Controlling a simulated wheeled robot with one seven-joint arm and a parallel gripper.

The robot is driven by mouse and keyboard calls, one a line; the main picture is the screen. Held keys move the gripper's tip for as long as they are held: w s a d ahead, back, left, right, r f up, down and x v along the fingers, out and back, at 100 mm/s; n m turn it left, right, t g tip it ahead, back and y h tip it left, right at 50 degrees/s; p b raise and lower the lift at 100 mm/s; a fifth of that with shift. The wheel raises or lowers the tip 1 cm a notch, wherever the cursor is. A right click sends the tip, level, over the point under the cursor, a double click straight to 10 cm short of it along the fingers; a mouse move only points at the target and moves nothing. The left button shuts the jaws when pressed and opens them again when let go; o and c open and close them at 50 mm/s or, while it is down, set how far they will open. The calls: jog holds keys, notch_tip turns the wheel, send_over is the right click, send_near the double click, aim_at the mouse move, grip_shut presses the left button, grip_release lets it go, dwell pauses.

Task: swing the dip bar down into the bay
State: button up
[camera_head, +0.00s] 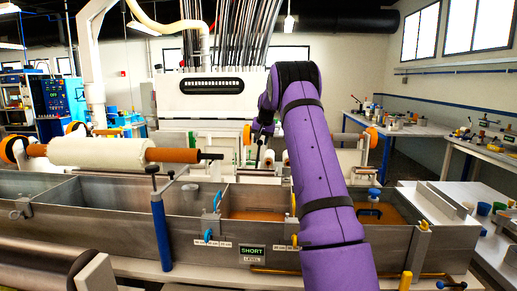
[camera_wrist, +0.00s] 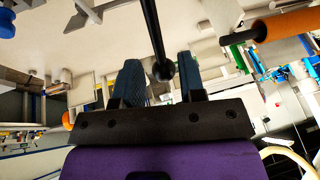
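My gripper (camera_head: 262,133) reaches out over the far side of the metal bath (camera_head: 185,228). In the wrist view my gripper (camera_wrist: 159,72) has its two blue fingers apart. A thin black rod (camera_wrist: 154,32) with a round black knob at its end comes down between the fingers, the knob nearer the right finger. It may be the dip bar; I cannot tell if a finger touches it. The bath is split into open bays; a middle bay (camera_head: 256,215) and a right bay (camera_head: 398,218) hold orange-brown liquid. My arm hides part of the bath between them.
A white roll with orange ends (camera_head: 98,152) lies across the left of the bath. A blue post (camera_head: 161,232) stands at its front. A white machine (camera_head: 207,100) stands behind. A side table (camera_head: 400,125) with small items is at right.

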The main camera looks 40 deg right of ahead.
aim_at(259, 145)
jog(key=shift+x, duration=2.2)
grip_shut()
